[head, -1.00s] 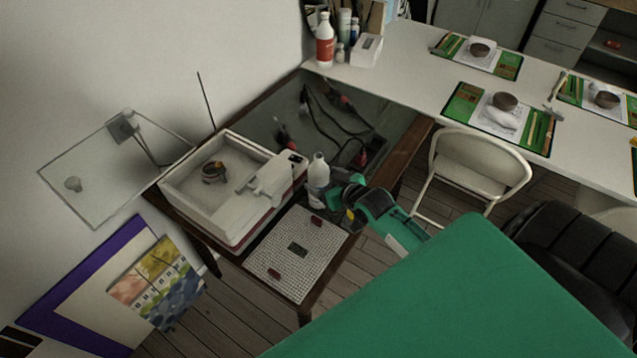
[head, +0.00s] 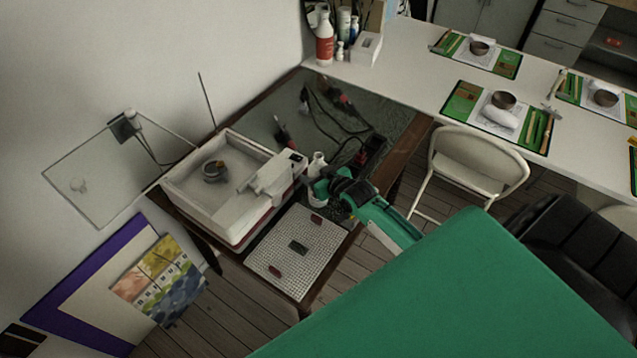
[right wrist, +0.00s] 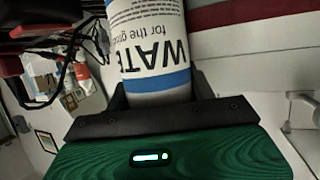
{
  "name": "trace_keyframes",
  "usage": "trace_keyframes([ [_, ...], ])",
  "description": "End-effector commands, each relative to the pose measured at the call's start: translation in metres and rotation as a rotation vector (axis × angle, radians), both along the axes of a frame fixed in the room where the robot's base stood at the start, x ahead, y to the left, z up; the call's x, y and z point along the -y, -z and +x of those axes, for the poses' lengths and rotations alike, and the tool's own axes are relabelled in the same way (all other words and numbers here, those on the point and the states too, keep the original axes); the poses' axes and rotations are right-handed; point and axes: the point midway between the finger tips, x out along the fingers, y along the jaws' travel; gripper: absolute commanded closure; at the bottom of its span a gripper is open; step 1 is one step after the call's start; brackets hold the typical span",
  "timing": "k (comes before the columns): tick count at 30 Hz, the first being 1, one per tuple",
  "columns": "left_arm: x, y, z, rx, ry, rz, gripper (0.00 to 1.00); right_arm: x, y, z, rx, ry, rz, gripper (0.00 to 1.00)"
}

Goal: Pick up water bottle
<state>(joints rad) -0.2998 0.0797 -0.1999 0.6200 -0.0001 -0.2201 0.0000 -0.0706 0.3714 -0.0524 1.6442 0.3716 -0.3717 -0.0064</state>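The water bottle (head: 317,164) is white and stands upright on the small dark table, between the white machine and my right arm. My right gripper (head: 320,186) is at the bottle's lower part and hides some of it. In the right wrist view the bottle (right wrist: 148,45), with blue bands and the print "WATE", lies between the two dark fingers, close to the palm (right wrist: 160,117). The fingers are right beside its sides; whether they press on it cannot be told. My left gripper is not in view.
A white open-topped machine (head: 225,190) stands left of the bottle. A gridded white board (head: 298,262) lies in front. Cables and tools lie behind on the glass tabletop. A white folding chair (head: 475,165) stands to the right.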

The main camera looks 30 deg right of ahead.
Motion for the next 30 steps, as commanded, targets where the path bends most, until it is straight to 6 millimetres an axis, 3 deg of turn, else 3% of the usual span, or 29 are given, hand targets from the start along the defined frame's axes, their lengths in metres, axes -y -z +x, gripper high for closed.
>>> trace_keyframes([
  [1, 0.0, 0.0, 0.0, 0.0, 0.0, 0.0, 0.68, 0.0, 0.0, 0.0, 0.0, 0.0, 0.0, 0.56],
  [4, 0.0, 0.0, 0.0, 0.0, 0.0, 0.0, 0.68, 0.0, 0.0, 0.0, 0.0, 0.0, 0.0, 0.76],
  [5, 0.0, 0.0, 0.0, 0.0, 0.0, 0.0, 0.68, 0.0, -0.001, 0.0, 0.001, 0.0, 0.0, 0.77],
  [20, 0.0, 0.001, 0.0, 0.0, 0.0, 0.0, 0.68, 0.0, -0.008, 0.0, 0.002, 0.0, 0.0, 0.77],
  [30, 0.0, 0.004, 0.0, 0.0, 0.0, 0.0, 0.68, 0.0, -0.039, 0.001, 0.004, 0.0, -0.001, 0.77],
])
